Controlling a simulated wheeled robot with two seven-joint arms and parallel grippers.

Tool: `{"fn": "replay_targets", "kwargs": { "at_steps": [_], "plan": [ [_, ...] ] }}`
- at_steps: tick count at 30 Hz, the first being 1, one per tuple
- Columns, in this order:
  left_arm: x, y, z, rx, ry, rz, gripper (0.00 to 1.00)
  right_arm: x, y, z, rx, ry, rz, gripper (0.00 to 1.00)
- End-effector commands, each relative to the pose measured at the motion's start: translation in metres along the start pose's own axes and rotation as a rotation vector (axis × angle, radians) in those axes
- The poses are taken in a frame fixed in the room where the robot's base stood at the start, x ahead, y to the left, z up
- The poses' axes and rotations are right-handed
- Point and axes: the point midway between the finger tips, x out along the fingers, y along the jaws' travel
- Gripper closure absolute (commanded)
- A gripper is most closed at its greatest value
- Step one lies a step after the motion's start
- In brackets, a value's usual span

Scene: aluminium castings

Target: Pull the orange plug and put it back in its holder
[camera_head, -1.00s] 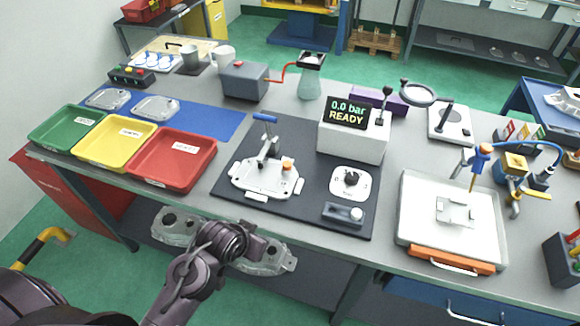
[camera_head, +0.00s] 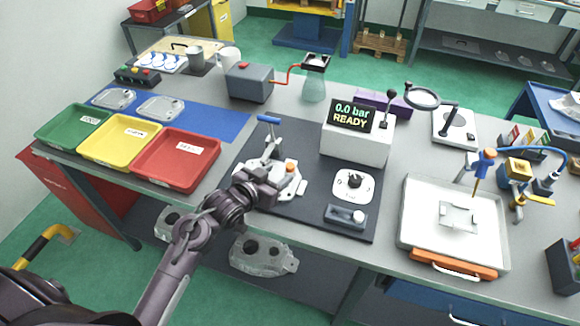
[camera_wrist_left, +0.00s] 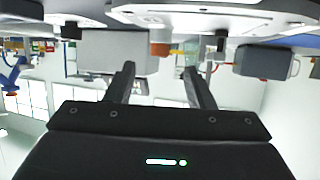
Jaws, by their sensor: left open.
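The orange plug (camera_head: 290,166) sits upright in the pale metal casting (camera_head: 292,185) on the black mat. It also shows in the left wrist view (camera_wrist_left: 160,48), beyond the fingertips and roughly between them. My left gripper (camera_head: 276,184) is at the front left of the casting, partly covering it, near the plug. In the left wrist view its two fingers (camera_wrist_left: 160,70) are apart with nothing between them. My right gripper is not in view.
A blue-handled clamp (camera_head: 268,120) stands behind the plug. A white box with a display reading 0.0 bar READY (camera_head: 345,148) stands behind to the right. The red tray (camera_head: 176,160) is at the left. A white tray (camera_head: 408,232) is at the right.

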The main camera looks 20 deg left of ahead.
Motion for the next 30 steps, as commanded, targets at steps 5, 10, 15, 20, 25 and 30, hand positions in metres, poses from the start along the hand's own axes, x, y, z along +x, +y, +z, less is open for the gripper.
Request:
{"fn": "replay_targets", "kwargs": {
  "at_steps": [5, 10, 15, 20, 25, 30],
  "plan": [
    [0.021, 0.000, -0.006, -0.003, 0.000, 0.001, 0.52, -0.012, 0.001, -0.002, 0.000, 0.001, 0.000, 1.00],
    [0.043, 0.000, -0.004, -0.002, -0.001, -0.001, 0.52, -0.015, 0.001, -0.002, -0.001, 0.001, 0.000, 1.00],
    [0.050, 0.000, -0.003, 0.001, -0.001, -0.001, 0.52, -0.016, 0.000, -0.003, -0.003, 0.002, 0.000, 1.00],
    [0.050, 0.000, -0.003, 0.001, -0.001, -0.001, 0.52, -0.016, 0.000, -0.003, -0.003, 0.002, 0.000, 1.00],
    [0.050, 0.000, -0.003, 0.001, -0.002, -0.001, 0.73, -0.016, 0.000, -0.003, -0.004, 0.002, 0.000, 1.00],
    [0.050, 0.000, -0.003, 0.001, -0.002, -0.001, 0.95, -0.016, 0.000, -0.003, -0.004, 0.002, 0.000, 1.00]
  ]
}}
